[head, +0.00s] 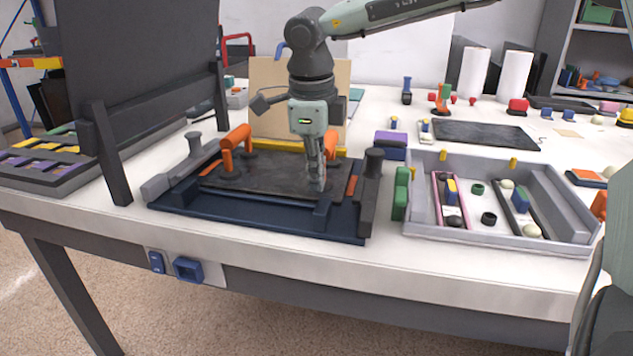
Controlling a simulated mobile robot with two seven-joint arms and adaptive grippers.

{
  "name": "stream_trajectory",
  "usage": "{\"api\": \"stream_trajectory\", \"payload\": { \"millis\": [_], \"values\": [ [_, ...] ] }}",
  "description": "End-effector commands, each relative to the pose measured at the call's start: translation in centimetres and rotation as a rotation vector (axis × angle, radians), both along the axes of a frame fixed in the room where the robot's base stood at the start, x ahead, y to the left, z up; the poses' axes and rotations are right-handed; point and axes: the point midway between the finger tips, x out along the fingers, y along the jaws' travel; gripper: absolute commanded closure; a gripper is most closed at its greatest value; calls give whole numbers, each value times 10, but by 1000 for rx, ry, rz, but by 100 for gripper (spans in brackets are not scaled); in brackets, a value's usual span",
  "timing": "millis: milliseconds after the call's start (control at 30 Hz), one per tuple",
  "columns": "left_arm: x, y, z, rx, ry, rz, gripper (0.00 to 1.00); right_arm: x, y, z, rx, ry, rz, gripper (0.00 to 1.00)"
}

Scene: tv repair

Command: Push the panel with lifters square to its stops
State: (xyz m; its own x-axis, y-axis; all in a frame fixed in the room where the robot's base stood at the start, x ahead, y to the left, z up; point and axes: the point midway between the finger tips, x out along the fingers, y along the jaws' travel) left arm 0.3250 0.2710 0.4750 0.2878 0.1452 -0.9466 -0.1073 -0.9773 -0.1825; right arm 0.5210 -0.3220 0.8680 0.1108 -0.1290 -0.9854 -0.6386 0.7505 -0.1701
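The dark flat panel (270,172) lies in the dark blue fixture (250,222) on the table. An orange lifter (236,142) stands on the panel's left part. A second orange lifter (331,146) shows partly behind my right gripper. My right gripper (317,187) points down over the panel's right part, fingers together with nothing seen between them. Its tips are at or just above the panel; I cannot tell if they touch. A yellow strip (270,146) runs along the back of the fixture, and an orange strip (351,187) is at its right. My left gripper is out of view.
A grey tray (490,240) with small parts stands right of the fixture, with a green block (400,194) between them. A large dark screen (140,60) on a stand rises at the left. A tan board (265,90) stands behind the fixture. The table's front strip is clear.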

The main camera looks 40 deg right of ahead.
Motion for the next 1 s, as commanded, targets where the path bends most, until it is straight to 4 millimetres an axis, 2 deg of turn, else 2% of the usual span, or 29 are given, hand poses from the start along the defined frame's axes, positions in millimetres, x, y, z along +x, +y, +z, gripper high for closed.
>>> {"api": "stream_trajectory", "payload": {
  "millis": [1000],
  "values": [
    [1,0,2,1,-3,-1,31,11,-12,0,0,-1,1,100]
  ]
}}
